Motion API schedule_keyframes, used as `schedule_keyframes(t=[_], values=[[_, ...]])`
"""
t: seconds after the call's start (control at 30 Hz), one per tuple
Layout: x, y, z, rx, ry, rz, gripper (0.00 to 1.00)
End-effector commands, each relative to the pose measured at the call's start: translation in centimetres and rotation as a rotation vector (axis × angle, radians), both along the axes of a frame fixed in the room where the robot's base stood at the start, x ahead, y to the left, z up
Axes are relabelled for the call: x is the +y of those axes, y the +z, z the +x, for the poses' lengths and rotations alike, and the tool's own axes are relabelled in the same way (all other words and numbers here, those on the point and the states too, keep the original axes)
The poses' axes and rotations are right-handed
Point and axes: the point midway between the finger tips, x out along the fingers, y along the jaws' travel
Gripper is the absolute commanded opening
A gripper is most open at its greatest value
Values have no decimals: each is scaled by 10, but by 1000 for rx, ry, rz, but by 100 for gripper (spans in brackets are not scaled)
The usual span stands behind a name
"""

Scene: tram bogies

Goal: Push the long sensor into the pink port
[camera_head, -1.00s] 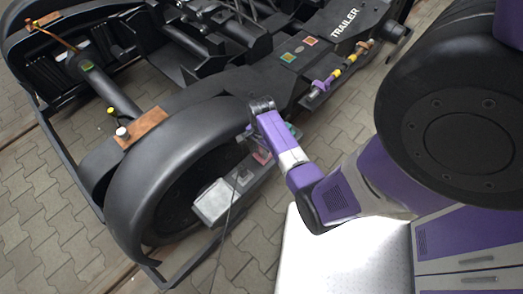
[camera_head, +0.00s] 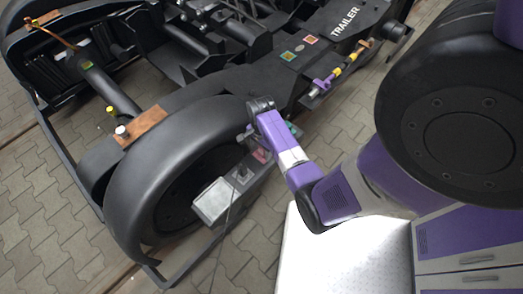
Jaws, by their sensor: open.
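My gripper (camera_head: 246,132) hangs from the dark wrist joint at the end of my purple arm, over a row of ports beside the black wheel. Its jaws are small and partly hidden here; it is open. The pink port (camera_head: 261,156) shows just below and right of it, partly behind my arm. A small dark plug-like part (camera_head: 242,173) with a thin cable stands on the strip left of the pink port. I cannot tell whether it is the long sensor, and no other long sensor can be made out.
A light grey box (camera_head: 211,202) sits at the lower left end of the port strip. The thin dark cable (camera_head: 224,232) hangs down past it. The large black wheel (camera_head: 125,190) and the bogie frame labelled TRAILER (camera_head: 347,24) lie close behind. A white perforated surface (camera_head: 335,258) is at the front.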

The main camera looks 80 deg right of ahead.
Motion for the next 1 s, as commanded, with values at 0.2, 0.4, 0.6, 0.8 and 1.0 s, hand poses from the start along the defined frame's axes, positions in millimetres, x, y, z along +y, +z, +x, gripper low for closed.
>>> schedule_keyframes(t=[0.2,0.4,0.6,0.8,1.0], values=[[-1,32,0,-2,1,-3,56],[-1,62,1,-2,0,-2,56],[0,75,0,-1,0,-2,56],[0,76,0,-1,0,-1,56],[0,75,0,-1,0,-1,56]])
